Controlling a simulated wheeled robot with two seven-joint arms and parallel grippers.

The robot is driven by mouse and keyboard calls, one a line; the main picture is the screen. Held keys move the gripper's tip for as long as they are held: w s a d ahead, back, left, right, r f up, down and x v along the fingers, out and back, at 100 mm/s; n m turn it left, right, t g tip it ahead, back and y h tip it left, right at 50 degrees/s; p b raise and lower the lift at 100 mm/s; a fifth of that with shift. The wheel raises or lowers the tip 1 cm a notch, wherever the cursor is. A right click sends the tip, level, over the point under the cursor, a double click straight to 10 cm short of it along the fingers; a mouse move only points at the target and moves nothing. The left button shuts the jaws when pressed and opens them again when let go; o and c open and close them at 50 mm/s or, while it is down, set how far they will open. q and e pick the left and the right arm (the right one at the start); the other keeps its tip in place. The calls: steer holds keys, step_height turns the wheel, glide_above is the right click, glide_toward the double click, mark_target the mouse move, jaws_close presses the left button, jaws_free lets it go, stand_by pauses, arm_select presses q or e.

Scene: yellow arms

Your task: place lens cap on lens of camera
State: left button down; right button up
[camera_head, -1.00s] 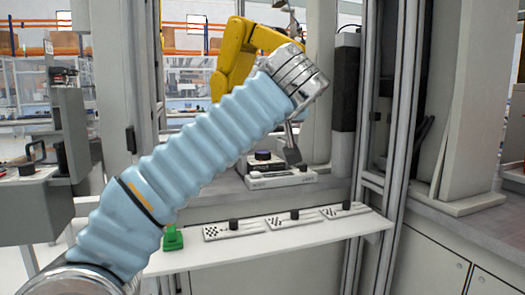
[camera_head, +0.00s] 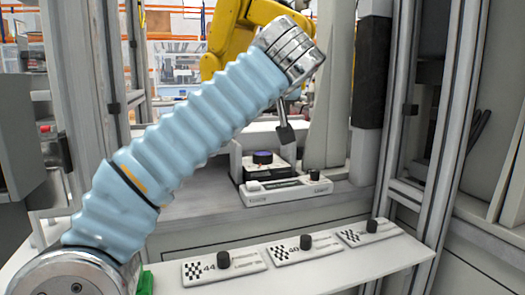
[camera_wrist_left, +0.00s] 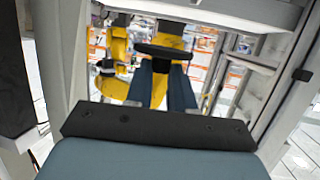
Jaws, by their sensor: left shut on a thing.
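The camera (camera_head: 262,171) is a small dark-and-white box with a round lens (camera_head: 262,157), purple on top, facing up. It sits on a white base plate (camera_head: 287,193) in the workstation. In the left wrist view, my left gripper (camera_wrist_left: 163,70) is shut on a thin black disc, the lens cap (camera_wrist_left: 164,51). My right gripper is not in view.
A white shelf (camera_head: 330,272) in front holds several checkered plates with black knobs, such as one plate (camera_head: 224,266). A green object (camera_head: 145,284) is partly hidden by my arm. Frame posts (camera_head: 370,120) stand right of the camera. A yellow robot arm (camera_head: 230,35) is behind.

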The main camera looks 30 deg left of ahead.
arm_select(q)
steer(key=shift+w+a, duration=0.15)
steer(key=shift+w, duration=0.1)
steer(key=d+f+x, duration=0.1)
steer(key=x, duration=0.8)
glide_above(264, 156)
step_height(264, 156, down, 6)
steer(key=shift+s+r, duration=0.1)
steer(key=shift+r, duration=0.1)
steer(key=shift+w+a+f, duration=0.1)
steer(key=shift+w+f, duration=0.05)
steer(key=shift+f, duration=0.8)
steer(key=shift+w+a+f, duration=0.1)
steer(key=shift+w+f, duration=0.05)
steer(key=shift+f, duration=0.8)
steer(key=shift+b, duration=0.35)
steer(key=shift+f, duration=0.2)
steer(key=c, duration=1)
jaws_free()
steer(key=shift+r, duration=0.1)
